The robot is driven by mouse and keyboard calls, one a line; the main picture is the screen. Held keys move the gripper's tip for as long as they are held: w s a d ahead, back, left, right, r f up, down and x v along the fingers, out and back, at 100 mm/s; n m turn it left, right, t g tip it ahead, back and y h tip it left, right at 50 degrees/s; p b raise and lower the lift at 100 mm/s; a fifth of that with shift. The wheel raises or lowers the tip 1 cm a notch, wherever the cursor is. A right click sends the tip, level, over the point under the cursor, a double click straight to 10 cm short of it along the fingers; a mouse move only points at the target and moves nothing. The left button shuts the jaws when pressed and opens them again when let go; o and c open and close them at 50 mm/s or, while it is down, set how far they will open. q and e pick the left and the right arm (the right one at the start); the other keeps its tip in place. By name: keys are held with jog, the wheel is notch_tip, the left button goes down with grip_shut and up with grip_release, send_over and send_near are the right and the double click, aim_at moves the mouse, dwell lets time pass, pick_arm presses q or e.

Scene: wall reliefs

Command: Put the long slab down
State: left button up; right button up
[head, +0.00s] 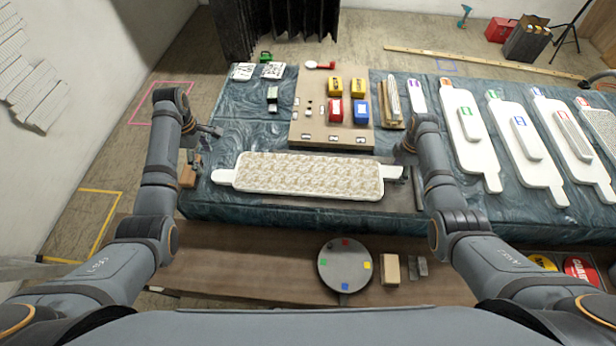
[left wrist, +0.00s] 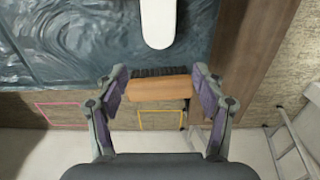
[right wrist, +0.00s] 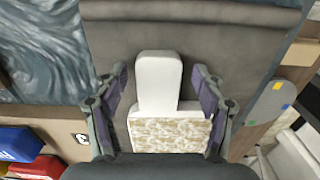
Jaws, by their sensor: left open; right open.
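The long slab (head: 310,175), white with a mottled beige top, lies level along the front of the cloth-covered table, with a plain white tab at each end. My left gripper (left wrist: 160,74) is open and empty, off the slab's left end. In the left wrist view the slab's white tab (left wrist: 158,22) is ahead of its fingertips, apart from them. My right gripper (right wrist: 159,72) is open at the right end. In the right wrist view the right tab (right wrist: 158,82) shows between its spread fingers, with no finger visibly touching. The slab's underside is hidden.
A wooden brush (left wrist: 160,88) lies near my left fingertips. Behind the slab stands a board (head: 312,125) with coloured boxes. Several white paddle-shaped slabs (head: 466,125) fill the table's right side. A round grey turntable (head: 344,264) is on the nearer wooden bench.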

pick_arm(q)
notch_tip(320, 180, up, 3)
jog(key=shift+f, duration=0.15)
pick_arm(e)
notch_tip(320, 180, up, 12)
dwell(0.4)
dwell(0.4)
